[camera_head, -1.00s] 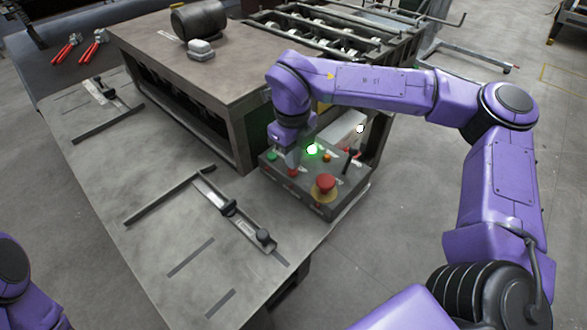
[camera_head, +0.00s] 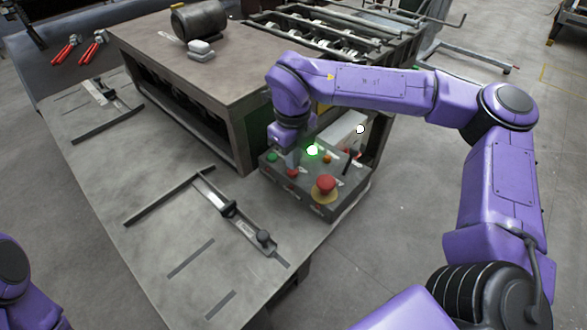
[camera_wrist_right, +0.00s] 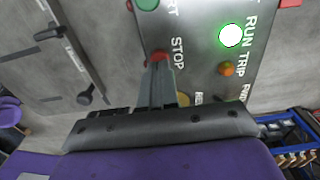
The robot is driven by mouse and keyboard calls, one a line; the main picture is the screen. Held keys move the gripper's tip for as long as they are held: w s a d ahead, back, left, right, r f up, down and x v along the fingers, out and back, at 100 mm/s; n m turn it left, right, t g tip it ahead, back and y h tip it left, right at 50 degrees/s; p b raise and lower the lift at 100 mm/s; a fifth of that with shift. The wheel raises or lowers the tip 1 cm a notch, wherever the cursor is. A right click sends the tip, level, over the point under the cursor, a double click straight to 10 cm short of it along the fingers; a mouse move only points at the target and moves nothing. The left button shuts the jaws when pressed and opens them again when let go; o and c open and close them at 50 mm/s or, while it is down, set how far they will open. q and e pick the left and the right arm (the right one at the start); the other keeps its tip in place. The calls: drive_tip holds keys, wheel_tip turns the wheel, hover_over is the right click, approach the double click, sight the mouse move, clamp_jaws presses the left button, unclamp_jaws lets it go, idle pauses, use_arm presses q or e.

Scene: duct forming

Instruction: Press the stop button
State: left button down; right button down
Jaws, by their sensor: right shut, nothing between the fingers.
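The control box (camera_head: 335,205) stands on the table's right edge. Its red stop button (camera_wrist_right: 159,55), beside the STOP label, is partly hidden by my fingers in the right wrist view; it is small and red in the head view (camera_head: 292,172). My right gripper (camera_head: 292,165) is shut and empty, pointing down at the button. In the right wrist view its fingertips (camera_wrist_right: 160,66) overlap the button's lower edge; I cannot tell whether they press it. My left gripper is out of view.
A lit green RUN lamp (camera_wrist_right: 231,35), an orange TRIP lamp (camera_wrist_right: 226,68) and a green START button (camera_head: 272,156) are close by. A large red mushroom button (camera_head: 325,187) stands at the box's front. The machine body (camera_head: 215,105) rises behind.

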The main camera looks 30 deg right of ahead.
drive_tip(key=shift+f+b, duration=0.65)
drive_tip(key=shift+f, duration=0.4)
idle(0.5)
drive_tip(key=shift+r, duration=0.15)
wheel_tip(320, 180, up, 7)
drive_tip(key=p, duration=0.7)
idle(0.6)
